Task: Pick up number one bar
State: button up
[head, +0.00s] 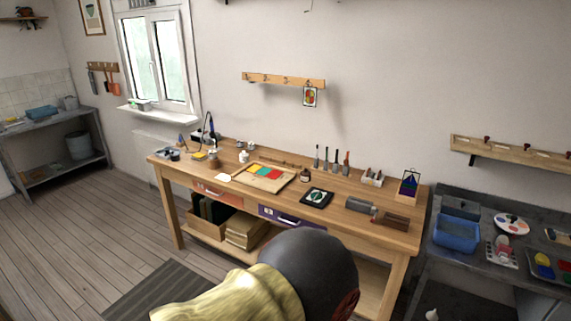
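I cannot make out a bar marked number one. The wooden workbench (330,228) stands against the wall. Near its right end lie a grey block-like piece (358,204) and a brown block-like piece (396,221), close together. No number is readable on either, and I cannot tell if one is the bar. Thin dark sticks lie behind a wooden board with coloured panels (250,181), too small to identify. My gripper is not visible in this view.
A dark rounded shape with a yellow ribbed part fills the bottom centre and hides part of the bench front. The bench has an orange drawer (217,194) and a purple drawer (280,217). A grey table (486,272) with a blue bin (457,235) stands right. Floor at left is clear.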

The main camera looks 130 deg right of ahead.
aim_at(274, 159)
jog(key=z, duration=4.55)
jog(key=i+l+u, duration=0.1)
jog(key=i+u, duration=0.2)
jog(key=i, duration=2.9)
